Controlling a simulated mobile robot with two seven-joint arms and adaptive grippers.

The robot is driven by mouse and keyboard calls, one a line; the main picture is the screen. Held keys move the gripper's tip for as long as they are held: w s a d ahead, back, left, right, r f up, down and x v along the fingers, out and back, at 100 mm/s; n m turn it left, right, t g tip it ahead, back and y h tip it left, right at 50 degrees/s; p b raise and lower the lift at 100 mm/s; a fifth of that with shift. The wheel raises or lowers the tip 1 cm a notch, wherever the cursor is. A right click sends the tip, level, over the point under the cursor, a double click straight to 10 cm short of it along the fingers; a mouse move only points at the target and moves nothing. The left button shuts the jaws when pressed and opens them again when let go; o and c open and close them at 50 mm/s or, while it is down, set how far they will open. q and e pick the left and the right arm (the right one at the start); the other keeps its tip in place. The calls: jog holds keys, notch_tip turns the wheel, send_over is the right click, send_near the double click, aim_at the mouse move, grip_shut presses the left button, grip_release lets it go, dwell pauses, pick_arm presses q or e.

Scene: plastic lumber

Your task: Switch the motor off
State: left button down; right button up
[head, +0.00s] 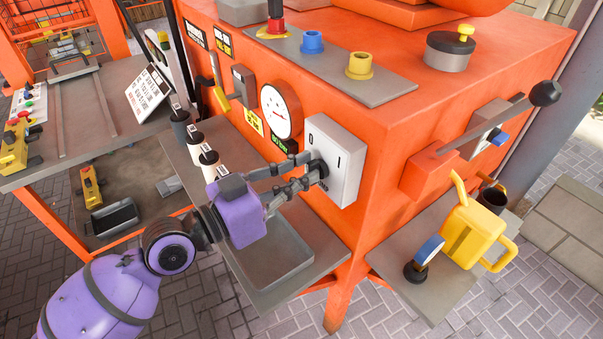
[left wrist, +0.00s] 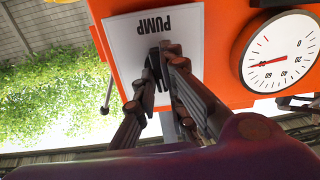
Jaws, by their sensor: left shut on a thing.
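A white switch box (head: 345,150) marked 0 and I is on the front of the orange machine. In the left wrist view the box (left wrist: 125,45) bears the word PUMP, upside down. My left gripper (head: 314,172) is shut on its round black knob (head: 323,167). The fingers also show around the knob in the left wrist view (left wrist: 163,60). They partly hide it, and I cannot tell which mark the knob points to. No label reading motor is legible. My right gripper is not in view.
A round dial (head: 281,109) sits left of the box; a grey switch (head: 243,85) and yellow-handled lever (head: 219,92) are farther left. A grey tray (head: 270,262) lies below my gripper. A yellow watering can (head: 470,232) stands at right. A long black-knobbed lever (head: 490,122) juts out at right.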

pick_arm(q)
jog(key=n+p, duration=0.1)
jog(key=n, duration=0.5)
jog(key=shift+w, duration=0.1)
dwell(0.6)
jog(key=c, duration=1.8)
grip_release()
jog(key=shift+v, duration=6.05)
jog(key=shift+n, duration=0.3)
